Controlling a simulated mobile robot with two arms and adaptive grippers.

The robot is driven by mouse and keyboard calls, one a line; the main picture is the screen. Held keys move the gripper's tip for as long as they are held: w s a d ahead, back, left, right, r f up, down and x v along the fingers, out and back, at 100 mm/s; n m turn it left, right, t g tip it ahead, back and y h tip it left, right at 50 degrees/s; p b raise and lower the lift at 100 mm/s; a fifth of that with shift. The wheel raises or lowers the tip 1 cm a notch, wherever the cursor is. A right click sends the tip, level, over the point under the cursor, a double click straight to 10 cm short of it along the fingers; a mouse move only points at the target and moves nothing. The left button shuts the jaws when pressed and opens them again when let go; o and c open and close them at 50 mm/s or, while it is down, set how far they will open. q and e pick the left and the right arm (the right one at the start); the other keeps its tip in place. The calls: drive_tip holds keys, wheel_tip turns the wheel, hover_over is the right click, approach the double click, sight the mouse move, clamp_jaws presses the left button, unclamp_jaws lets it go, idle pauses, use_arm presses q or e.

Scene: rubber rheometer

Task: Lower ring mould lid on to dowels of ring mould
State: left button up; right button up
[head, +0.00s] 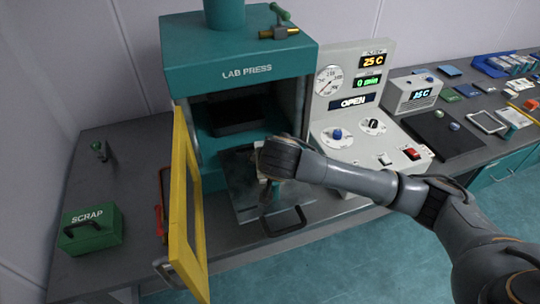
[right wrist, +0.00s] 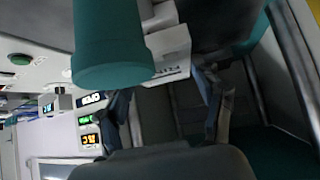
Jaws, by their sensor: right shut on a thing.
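My right gripper (head: 268,194) is in front of the open lab press, low over the dark metal plate (head: 237,205). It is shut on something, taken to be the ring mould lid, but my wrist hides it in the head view. The right wrist view shows the two fingers of my right gripper (right wrist: 168,105) from behind; I cannot make out the lid between them. I cannot identify the ring mould or its dowels, nor tell whether lid and mould touch. My left gripper is not in view.
The lab press (head: 240,110) stands behind the plate. Its yellow-framed door (head: 181,215) is swung open to the left. A control panel (head: 352,90) reads OPEN, 0 min and 25 C. A green scrap box (head: 92,228) is at far left. A black handle (head: 284,229) is at the plate's front.

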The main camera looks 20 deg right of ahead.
drive_tip(key=o, duration=1.5)
drive_tip(key=v, duration=1.2)
drive_tip(key=shift+f, duration=0.1)
